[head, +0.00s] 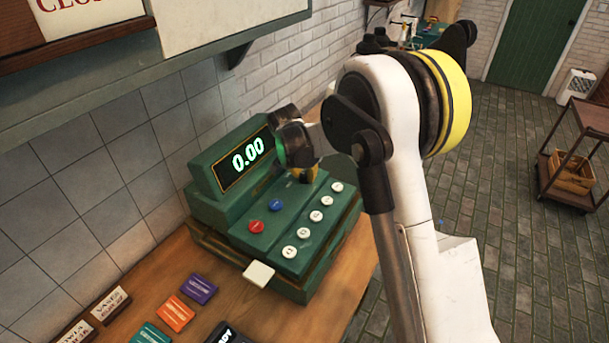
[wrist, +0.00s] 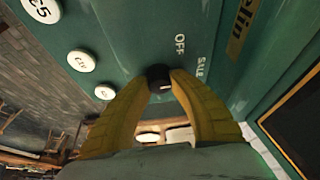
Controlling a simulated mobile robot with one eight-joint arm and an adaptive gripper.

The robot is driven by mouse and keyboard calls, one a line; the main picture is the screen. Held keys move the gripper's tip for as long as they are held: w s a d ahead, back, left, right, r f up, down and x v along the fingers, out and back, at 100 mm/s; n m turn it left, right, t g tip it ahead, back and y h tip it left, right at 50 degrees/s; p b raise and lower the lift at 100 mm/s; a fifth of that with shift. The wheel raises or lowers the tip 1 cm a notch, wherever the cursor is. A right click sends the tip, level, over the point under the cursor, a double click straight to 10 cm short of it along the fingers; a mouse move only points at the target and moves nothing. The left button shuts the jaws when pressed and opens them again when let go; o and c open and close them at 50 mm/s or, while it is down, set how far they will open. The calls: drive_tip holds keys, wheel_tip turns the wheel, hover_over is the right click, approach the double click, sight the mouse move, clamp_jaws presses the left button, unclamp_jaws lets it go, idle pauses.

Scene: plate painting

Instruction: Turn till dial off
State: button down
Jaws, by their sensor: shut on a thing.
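The green till (head: 210,208) stands on the wooden counter, and its display (head: 248,154) is lit with 0.00. The small black dial (wrist: 158,75) sits on the till's top panel in the wrist view. The words OFF and SALE are printed beside it. My gripper (wrist: 160,82) has its two yellow fingers shut on the dial, one on each side. In the head view my gripper (head: 308,175) is over the far right part of the till, and it hides the dial there. I cannot tell which word the dial points to.
Round white keys (head: 289,252), a red key (head: 256,226) and a blue key (head: 276,204) are on the till's near side. Coloured cards (head: 174,314) lie on the counter in front. A shelf (head: 240,48) juts from the wall above. A trolley (head: 575,150) stands at right on open floor.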

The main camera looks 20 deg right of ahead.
drive_tip(key=n+y+b, duration=0.1)
drive_tip(key=n, duration=0.3)
drive_tip(key=shift+f+t, duration=0.1)
drive_tip(key=shift+t, duration=0.3)
drive_tip(key=shift+n+y+b, duration=0.7)
drive_tip(key=shift+n+y, duration=0.3)
drive_tip(key=shift+n, duration=1.2)
drive_tip(key=c, duration=1.2)
unclamp_jaws()
drive_tip(key=shift+o, duration=0.2)
drive_tip(key=v, duration=1.2)
